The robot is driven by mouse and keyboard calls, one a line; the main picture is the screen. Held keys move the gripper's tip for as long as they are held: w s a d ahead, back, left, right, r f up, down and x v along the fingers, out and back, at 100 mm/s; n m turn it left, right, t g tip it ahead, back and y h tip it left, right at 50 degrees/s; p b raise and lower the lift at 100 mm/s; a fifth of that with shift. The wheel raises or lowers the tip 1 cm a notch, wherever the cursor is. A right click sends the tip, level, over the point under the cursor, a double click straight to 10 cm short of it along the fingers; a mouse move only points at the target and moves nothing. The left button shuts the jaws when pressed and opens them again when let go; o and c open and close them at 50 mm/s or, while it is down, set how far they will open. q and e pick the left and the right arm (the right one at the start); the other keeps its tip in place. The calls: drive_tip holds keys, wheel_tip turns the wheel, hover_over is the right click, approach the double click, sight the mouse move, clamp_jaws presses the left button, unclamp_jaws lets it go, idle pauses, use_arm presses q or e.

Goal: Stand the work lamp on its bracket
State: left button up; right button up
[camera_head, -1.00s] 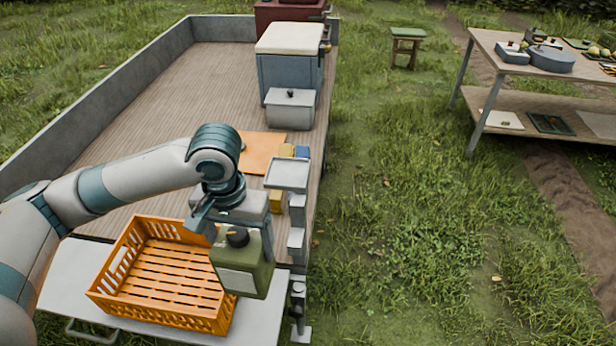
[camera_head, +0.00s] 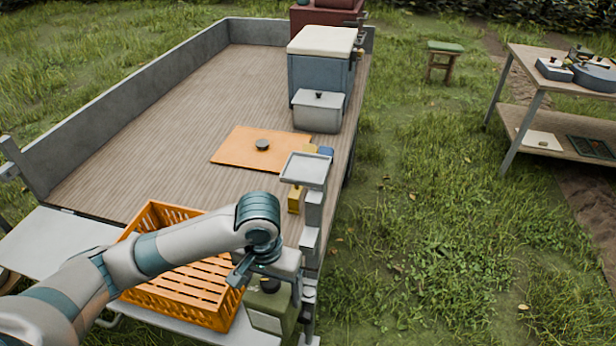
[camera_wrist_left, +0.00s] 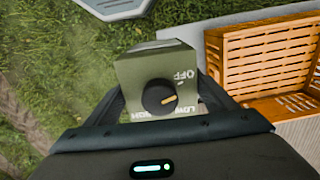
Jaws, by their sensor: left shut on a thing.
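The work lamp is a green box (camera_head: 270,318) with a black knob on top, in the head view at bottom centre. In the left wrist view the lamp (camera_wrist_left: 150,68) shows its knob and the marking "OFF". My left gripper (camera_head: 264,276) is shut on the lamp, with a finger on either side of it in the left wrist view (camera_wrist_left: 163,95). The bracket appears to be the grey tray-topped post (camera_head: 306,169) at the trailer's right edge. Its flat top is empty, and the lamp is apart from it, nearer me. My right gripper is out of view.
An orange crate (camera_head: 172,311) stands on the tailboard (camera_head: 52,240), left of the lamp and partly behind my arm. An orange board (camera_head: 238,151) and yellow blocks lie near the bracket. A grey bin (camera_head: 318,112) and cooler (camera_head: 318,76) stand farther back. Grass lies right.

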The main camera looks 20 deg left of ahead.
use_arm(q)
drive_tip(key=shift+s+a+f+b, duration=0.1)
drive_tip(key=shift+s+f+b, duration=0.1)
drive_tip(key=shift+f, duration=0.5)
drive_tip(key=shift+s+a+f+b, duration=0.15)
drive_tip(key=shift+s+f, duration=0.1)
drive_tip(key=shift+f, duration=0.4)
drive_tip(key=shift+s+f+b, duration=0.2)
drive_tip(key=shift+f, duration=0.5)
drive_tip(key=shift+r, duration=0.15)
